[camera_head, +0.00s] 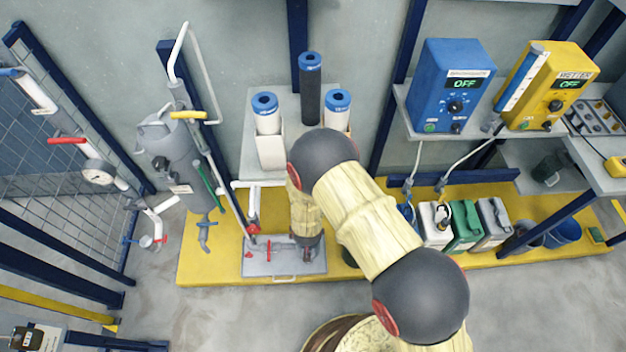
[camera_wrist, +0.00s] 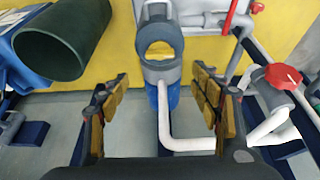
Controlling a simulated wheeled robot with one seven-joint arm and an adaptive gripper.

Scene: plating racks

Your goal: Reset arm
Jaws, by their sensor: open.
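My gripper (camera_wrist: 161,76) is open in the wrist view, with a padded finger on each side and nothing held between them. A grey fitting with a ring-shaped top and a blue lower part (camera_wrist: 160,52) shows in the gap between the fingers; I cannot tell how far away it is. In the head view my arm reaches from the lower right towards the middle, and my gripper (camera_head: 307,252) points down near the grey tray (camera_head: 285,268) on the yellow platform. Its fingers are too small there to make out.
A dark green cylinder (camera_wrist: 64,42) is left of my gripper in the wrist view. White pipes and a red valve handle (camera_wrist: 283,76) are on the right. In the head view, canisters (camera_head: 466,222) stand right of the arm, and a grey tank (camera_head: 172,150) stands left.

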